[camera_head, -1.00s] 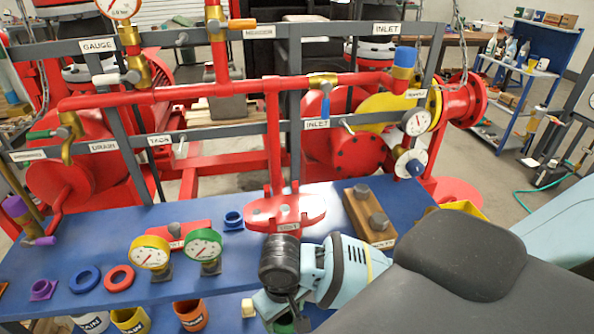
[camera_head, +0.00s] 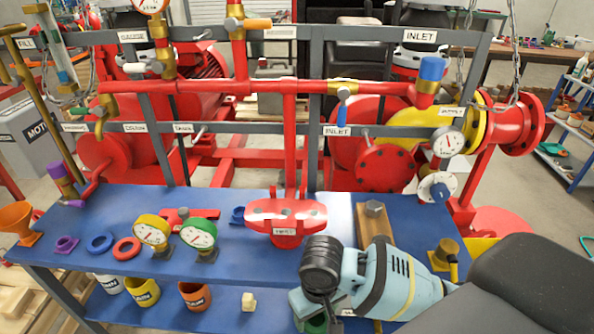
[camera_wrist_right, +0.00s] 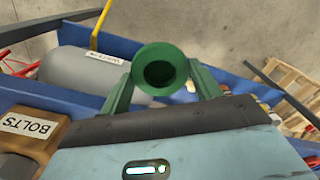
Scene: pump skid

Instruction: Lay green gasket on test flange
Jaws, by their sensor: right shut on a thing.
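My left gripper is not in view.
Two gauges, yellow (camera_head: 152,231) and green (camera_head: 198,233), stand left of the flange. A blue ring (camera_head: 99,243) and red ring (camera_head: 127,247) lie farther left. A wooden bolt block (camera_head: 373,218) stands to the right. Red pipework and grey rails rise behind the table.

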